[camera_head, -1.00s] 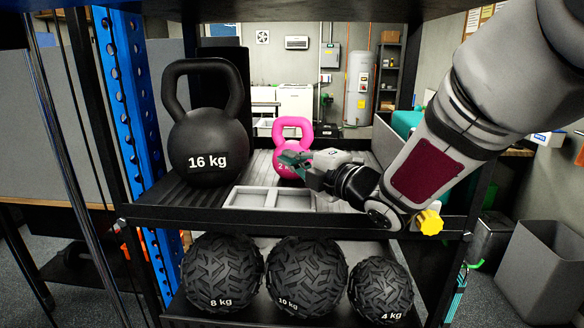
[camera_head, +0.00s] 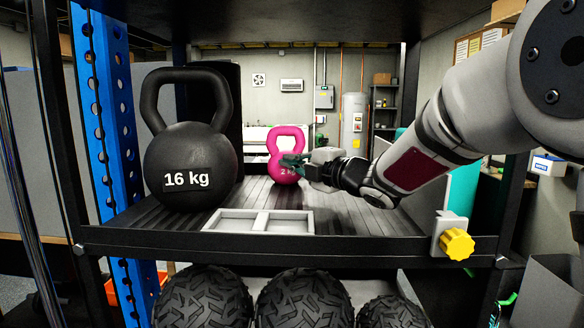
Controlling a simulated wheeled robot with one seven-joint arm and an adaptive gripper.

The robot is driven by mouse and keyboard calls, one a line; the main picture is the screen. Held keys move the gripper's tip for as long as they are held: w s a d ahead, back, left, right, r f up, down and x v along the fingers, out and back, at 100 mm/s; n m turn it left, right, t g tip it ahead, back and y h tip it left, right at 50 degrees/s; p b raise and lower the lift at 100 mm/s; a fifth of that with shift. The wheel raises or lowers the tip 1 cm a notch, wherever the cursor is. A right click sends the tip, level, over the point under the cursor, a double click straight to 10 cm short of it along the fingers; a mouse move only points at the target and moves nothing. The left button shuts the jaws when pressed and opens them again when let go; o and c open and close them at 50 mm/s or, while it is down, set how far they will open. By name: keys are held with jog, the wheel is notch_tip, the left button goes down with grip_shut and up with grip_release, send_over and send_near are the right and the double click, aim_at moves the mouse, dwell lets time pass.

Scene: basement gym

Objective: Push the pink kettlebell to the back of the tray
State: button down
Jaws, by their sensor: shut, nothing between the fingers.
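The pink kettlebell (camera_head: 286,160) stands upright on the ribbed shelf tray (camera_head: 340,206), in its back half. Its "2 kg" label faces me and is partly covered by my gripper. My gripper (camera_head: 284,163) is shut and empty, with its green-tipped fingers at the front right of the kettlebell. The fingertips overlap the kettlebell's body in this view; I cannot tell for sure whether they touch it.
A large black 16 kg kettlebell (camera_head: 190,150) stands to the left. A grey two-part organiser (camera_head: 257,221) lies at the tray's front. A yellow knob (camera_head: 457,244) sits on the front right edge. The tray's right part is clear.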

notch_tip(320, 180, up, 10)
dwell(0.7)
